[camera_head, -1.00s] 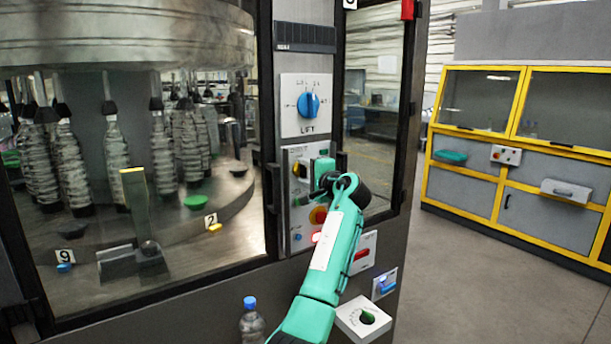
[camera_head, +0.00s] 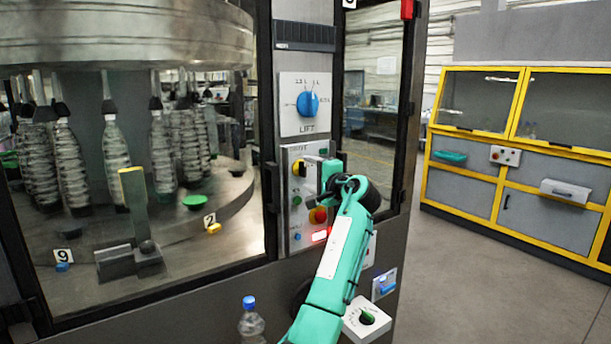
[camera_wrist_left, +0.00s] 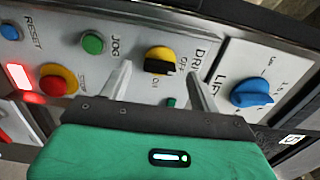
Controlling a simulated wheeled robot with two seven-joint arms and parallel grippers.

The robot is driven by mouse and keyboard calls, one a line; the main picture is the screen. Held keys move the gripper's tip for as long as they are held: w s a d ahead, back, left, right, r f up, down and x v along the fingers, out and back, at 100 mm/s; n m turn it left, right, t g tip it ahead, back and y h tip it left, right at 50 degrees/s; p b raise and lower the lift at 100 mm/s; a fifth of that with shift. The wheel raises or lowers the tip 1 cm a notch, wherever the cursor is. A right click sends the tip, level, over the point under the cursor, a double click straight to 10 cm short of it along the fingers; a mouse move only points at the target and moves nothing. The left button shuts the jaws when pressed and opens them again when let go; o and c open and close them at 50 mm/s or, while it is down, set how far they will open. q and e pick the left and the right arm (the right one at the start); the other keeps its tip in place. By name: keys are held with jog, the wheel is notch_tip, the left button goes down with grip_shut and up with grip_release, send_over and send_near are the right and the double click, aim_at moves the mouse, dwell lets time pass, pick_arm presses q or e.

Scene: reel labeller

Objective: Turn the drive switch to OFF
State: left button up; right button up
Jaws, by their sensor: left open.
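The drive switch (camera_wrist_left: 160,61) is a yellow round knob with a black bar handle, under the DRIVE label in the left wrist view. The bar lies roughly level across that picture; I cannot tell for certain which mark it points to. In the head view the switch (camera_head: 298,168) shows at the upper left of the control panel, beside my fingers. My left gripper (camera_wrist_left: 159,75) is open, with one pale finger on each side of the switch in the wrist view. It also shows in the head view (camera_head: 313,173). I cannot tell whether the fingers touch the knob. My right gripper is not in view.
The blue LIFT dial (camera_head: 308,104) is above. A green JOG button (camera_wrist_left: 93,42), a red stop button on yellow (camera_wrist_left: 58,81) and a blue RESET button (camera_wrist_left: 10,31) share the panel. A lit red lamp (camera_head: 320,236) is below. Free floor lies right.

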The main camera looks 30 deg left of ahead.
pick_arm(q)
jog(key=b+v, duration=0.2)
jog(key=v, duration=0.8)
jog(key=shift+s+d, duration=0.15)
jog(key=shift+d, duration=0.15)
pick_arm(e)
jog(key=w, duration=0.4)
pick_arm(q)
jog(key=shift+f, duration=0.1)
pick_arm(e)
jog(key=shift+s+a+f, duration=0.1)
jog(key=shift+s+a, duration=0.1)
